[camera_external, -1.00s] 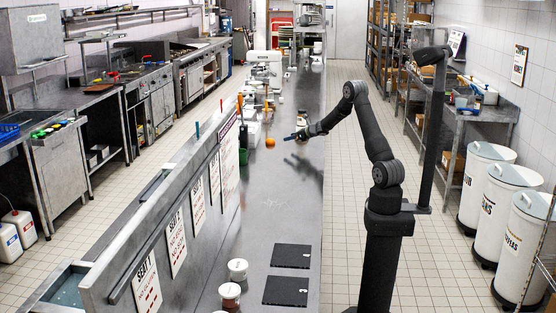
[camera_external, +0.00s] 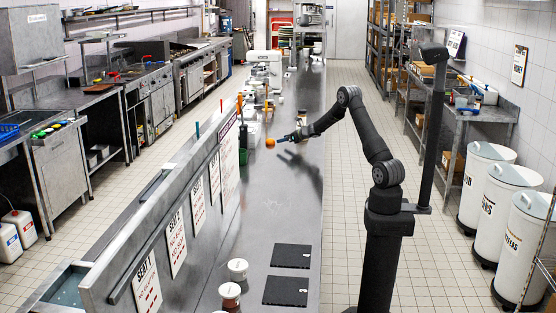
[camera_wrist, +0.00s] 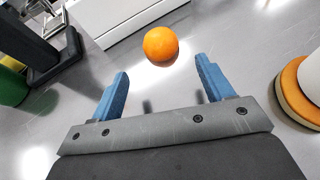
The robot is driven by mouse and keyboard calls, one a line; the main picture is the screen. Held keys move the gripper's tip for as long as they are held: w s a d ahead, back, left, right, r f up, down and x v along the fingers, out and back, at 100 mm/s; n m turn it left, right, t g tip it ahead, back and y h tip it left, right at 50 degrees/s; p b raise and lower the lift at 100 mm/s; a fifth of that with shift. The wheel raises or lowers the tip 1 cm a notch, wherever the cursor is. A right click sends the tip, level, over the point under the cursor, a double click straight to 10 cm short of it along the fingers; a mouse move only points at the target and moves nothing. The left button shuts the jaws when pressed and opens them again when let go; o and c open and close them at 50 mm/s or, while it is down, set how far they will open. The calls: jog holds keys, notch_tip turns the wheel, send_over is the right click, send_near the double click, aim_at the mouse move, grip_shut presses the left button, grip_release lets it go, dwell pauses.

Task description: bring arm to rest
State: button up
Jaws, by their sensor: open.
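My gripper (camera_external: 284,139) is above the long steel counter (camera_external: 262,200), at the end of my outstretched arm. In the wrist view its two blue fingers (camera_wrist: 161,82) stand wide apart with nothing between them. An orange ball (camera_wrist: 161,44), perhaps a fruit, lies on the counter just beyond the fingertips and apart from them. It also shows left of my gripper in the external view (camera_external: 270,142).
Two dark square mats (camera_external: 286,290) and small white-lidded tubs (camera_external: 237,269) are at the counter's near end. A white box (camera_wrist: 120,18) stands behind the ball. A round orange-and-white object (camera_wrist: 295,95) is at right in the wrist view. The middle of the counter is clear.

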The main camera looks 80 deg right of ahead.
aim_at(271, 139)
jog(key=x, duration=0.6)
jog(key=shift+w+d+f, duration=0.15)
jog(key=shift+w+f, duration=0.05)
jog(key=shift+w, duration=0.15)
jog(key=shift+w+d+r, duration=0.1)
jog(key=shift+r, duration=0.85)
